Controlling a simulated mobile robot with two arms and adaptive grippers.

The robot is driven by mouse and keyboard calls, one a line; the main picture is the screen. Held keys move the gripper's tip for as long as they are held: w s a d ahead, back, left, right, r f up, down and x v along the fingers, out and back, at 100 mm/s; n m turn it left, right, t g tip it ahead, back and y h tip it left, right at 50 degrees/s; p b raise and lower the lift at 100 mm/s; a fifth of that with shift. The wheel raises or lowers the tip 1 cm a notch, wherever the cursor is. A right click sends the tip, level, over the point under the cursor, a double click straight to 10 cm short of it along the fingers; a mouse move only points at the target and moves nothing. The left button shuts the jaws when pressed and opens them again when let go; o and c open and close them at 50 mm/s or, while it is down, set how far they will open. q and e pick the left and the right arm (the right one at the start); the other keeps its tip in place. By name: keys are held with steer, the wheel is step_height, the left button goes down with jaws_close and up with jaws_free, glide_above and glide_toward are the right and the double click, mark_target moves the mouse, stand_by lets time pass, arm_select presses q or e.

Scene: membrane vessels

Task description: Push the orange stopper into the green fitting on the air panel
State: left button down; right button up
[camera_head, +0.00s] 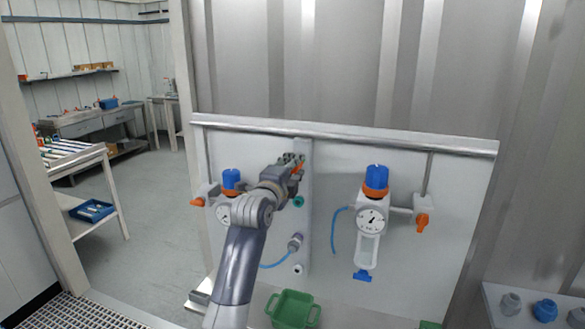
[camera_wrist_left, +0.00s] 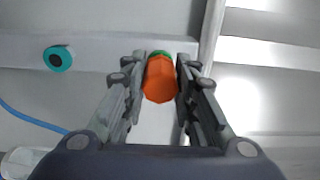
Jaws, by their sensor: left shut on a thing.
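My left gripper (camera_head: 294,166) is shut on the orange stopper (camera_wrist_left: 159,80) in front of the air panel (camera_head: 335,190). In the left wrist view the gripper (camera_wrist_left: 160,85) has one finger on each side of the stopper. A strip of the green fitting (camera_wrist_left: 160,53) shows just behind the stopper, in line with it. I cannot tell how deep the stopper sits in it. In the head view a bit of orange shows at the fingertips, and the fitting is hidden there. My right gripper is not in view.
A teal fitting (camera_head: 299,201) with a dark opening sits lower on the same strip; it also shows in the wrist view (camera_wrist_left: 58,58). Blue-capped regulators flank the strip, the right one (camera_head: 372,205) with a gauge. A green bin (camera_head: 292,308) stands below.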

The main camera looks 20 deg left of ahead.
arm_select(q)
steer(key=shift+w, duration=0.45)
steer(key=c, duration=1.2)
jaws_free()
steer(key=s, duration=1.2)
steer(key=shift+a, duration=0.25)
